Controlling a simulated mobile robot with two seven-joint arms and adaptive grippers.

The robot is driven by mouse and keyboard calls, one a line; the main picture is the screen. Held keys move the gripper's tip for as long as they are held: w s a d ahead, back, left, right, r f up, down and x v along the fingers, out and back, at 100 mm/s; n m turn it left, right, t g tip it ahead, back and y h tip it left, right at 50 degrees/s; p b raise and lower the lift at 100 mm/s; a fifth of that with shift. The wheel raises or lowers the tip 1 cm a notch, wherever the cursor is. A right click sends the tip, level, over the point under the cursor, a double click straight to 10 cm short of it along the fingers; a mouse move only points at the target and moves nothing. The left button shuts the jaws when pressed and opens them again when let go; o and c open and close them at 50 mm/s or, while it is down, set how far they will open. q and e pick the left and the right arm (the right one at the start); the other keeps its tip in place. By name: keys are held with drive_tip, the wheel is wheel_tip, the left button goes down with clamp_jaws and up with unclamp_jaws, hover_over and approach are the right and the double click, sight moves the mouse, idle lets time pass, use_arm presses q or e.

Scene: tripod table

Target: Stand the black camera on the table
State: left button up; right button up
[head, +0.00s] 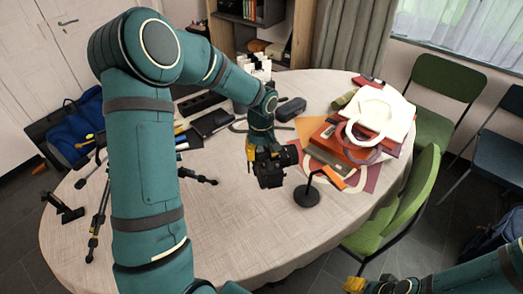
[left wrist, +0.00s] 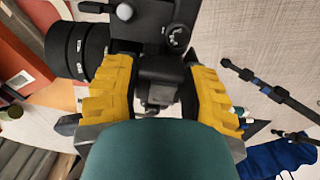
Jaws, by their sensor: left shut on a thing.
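The black camera (head: 270,172) is in the grasp of my left gripper (head: 262,150), over the middle of the pale round table (head: 235,230). In the left wrist view the black camera (left wrist: 140,35) has its lens pointing left. The yellow fingers of my left gripper (left wrist: 160,80) close on a part at the camera's top. I cannot tell whether the camera's underside touches the table. My right gripper (head: 375,286) is low at the bottom right, partly cut off, away from the table; its opening is unclear.
A small black stand with a round base (head: 307,194) is just right of the camera. A black tripod (head: 98,210) is at the left. Green chairs (head: 400,215) stand at the right edge. The front tabletop is clear.

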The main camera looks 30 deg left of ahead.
use_arm(q)
drive_tip(key=shift+w+f+b, duration=0.1)
drive_tip(key=shift+f+b, duration=1.5)
drive_tip(key=shift+f, duration=1.15)
drive_tip(key=shift+f+b, duration=0.9)
drive_tip(key=shift+f, duration=0.05)
drive_tip(key=o, duration=1.3)
drive_tip(key=shift+f, duration=0.1)
